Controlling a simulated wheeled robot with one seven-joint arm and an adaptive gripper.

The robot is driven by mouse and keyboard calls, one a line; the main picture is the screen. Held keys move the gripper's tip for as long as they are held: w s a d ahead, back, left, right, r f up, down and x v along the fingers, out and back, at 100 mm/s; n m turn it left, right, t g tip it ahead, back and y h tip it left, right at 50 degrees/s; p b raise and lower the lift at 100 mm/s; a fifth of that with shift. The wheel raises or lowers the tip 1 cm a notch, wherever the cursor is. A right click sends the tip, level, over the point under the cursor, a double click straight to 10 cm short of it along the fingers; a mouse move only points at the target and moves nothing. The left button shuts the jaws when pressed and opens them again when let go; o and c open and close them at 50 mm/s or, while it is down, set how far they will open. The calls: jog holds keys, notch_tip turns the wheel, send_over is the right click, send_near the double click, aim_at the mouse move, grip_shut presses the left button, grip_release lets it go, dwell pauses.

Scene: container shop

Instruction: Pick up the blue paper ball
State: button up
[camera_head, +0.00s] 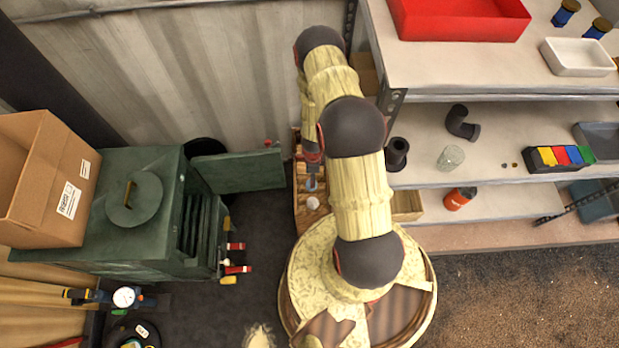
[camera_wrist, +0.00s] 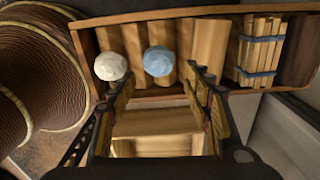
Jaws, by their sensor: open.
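The blue paper ball (camera_wrist: 158,61) sits in a wooden crate (camera_wrist: 90,62) in the wrist view. It rests on wooden pieces, just right of a white paper ball (camera_wrist: 111,66) and slightly apart from it. My gripper (camera_wrist: 159,80) is open and empty, its two fingers pointing toward the crate. In the head view my arm reaches over to the crate (camera_head: 299,222), where the white ball (camera_head: 312,203) shows and the blue ball (camera_head: 311,185) is small and partly hidden.
A bundle of sticks with blue bands (camera_wrist: 256,50) lies right of the balls. A brown ribbed roll (camera_wrist: 35,75) stands at left. In the head view, a green stove with an open door (camera_head: 240,171) is left of the crate, and a loaded shelf (camera_head: 490,200) is at right.

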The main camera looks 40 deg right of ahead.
jog(key=shift+f+b, duration=0.45)
jog(key=shift+f, duration=0.5)
jog(key=shift+a+f+b, duration=0.15)
jog(key=shift+f+b, duration=1.5)
jog(key=shift+f, duration=1.35)
jog(key=shift+r, duration=0.1)
jog(key=c, duration=0.3)
jog(key=c, duration=0.3)
